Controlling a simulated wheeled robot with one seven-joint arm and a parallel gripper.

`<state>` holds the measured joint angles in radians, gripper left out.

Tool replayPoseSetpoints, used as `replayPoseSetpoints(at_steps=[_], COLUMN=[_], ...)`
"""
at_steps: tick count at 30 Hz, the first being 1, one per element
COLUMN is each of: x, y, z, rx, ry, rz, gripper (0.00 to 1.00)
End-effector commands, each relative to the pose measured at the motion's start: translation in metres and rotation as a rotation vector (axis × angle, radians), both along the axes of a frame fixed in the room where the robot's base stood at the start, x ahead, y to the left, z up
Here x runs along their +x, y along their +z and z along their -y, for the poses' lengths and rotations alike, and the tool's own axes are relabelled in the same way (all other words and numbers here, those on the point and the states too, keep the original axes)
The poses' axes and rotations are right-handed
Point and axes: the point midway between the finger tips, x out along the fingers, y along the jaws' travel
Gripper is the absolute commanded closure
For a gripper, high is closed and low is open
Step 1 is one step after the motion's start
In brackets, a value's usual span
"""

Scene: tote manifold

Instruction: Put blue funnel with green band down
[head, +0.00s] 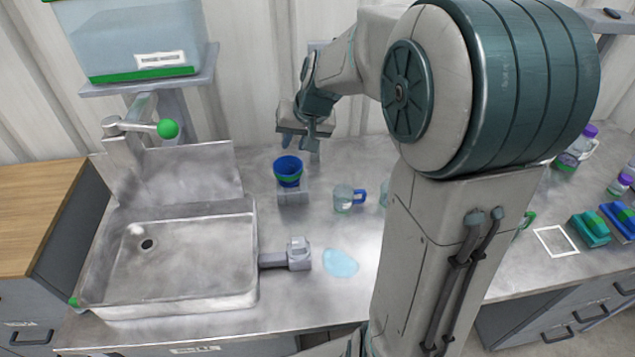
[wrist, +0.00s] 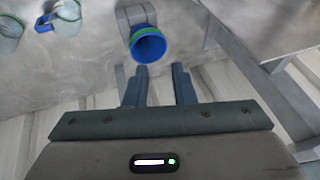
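The blue funnel with the green band (head: 288,172) sits upright on a small grey stand (head: 293,195) on the counter, right of the sink. It also shows in the wrist view (wrist: 149,45), ahead of my fingertips with its wide blue mouth toward the camera. My gripper (head: 302,143) is above and just behind the funnel in the head view. In the wrist view my gripper (wrist: 158,70) has its two fingers apart with nothing between them. The funnel is clear of the fingers. The funnel's lower end is hidden in the head view.
A metal sink (head: 170,262) with a grey lever fitting (head: 298,254) lies left. A clear mug with a blue handle (head: 344,199) stands right of the stand. A light blue puddle-like patch (head: 340,263) lies in front. A tap with a green ball (head: 167,129) rises behind the sink.

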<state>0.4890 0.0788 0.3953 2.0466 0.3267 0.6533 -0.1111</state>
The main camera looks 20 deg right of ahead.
Motion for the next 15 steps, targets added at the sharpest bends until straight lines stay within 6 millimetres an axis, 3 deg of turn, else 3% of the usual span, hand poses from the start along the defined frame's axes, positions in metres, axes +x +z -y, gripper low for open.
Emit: replayPoseSetpoints(at_steps=[6, 15], x=[-0.076, -0.181], y=[0.020, 0.028], z=[-0.014, -0.012], rx=[-0.134, -0.243], ry=[0.072, 0.138], rz=[-0.027, -0.051], gripper=[0.77, 0.77])
